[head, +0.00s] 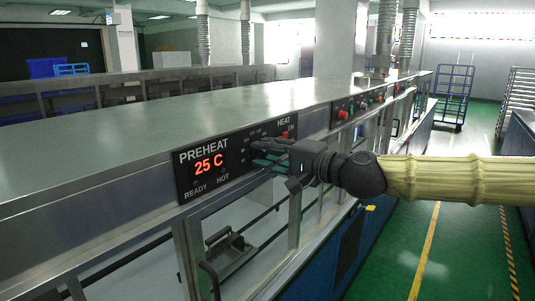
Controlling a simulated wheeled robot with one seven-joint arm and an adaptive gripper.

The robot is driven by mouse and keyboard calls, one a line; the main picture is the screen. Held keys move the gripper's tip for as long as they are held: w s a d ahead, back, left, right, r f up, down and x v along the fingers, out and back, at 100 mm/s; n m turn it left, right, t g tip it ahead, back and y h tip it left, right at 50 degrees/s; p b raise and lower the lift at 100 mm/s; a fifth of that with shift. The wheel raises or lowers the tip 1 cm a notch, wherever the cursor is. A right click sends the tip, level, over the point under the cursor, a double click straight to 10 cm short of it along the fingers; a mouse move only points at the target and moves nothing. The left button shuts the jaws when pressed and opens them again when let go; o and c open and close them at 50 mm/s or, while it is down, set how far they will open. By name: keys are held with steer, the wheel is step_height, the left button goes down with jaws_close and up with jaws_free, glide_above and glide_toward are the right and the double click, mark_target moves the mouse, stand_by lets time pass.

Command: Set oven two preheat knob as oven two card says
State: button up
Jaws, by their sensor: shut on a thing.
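The preheat panel (238,150) is a black plate on the oven's front edge. Its display (208,164) reads "25 C" in orange-red, under PREHEAT, with READY and HOT labels below. A red control (285,134) sits under the HEAT label at the panel's right. My gripper (259,159) reaches in from the right, its fingers at the panel's right half. It is shut on what seems to be the preheat knob, which the fingers hide, so its setting cannot be read. I cannot make out an oven two card.
A long steel top (180,108) runs above the panel. A second panel (357,106) with red and green controls is farther along. Rails and a black handle (210,280) stand below. The green floor (400,250) at right is clear; a blue cart (453,92) stands far back.

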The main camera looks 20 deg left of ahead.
steer(key=o, duration=1.1)
steer(key=shift+c, duration=0.2)
steer(key=v, duration=1.2)
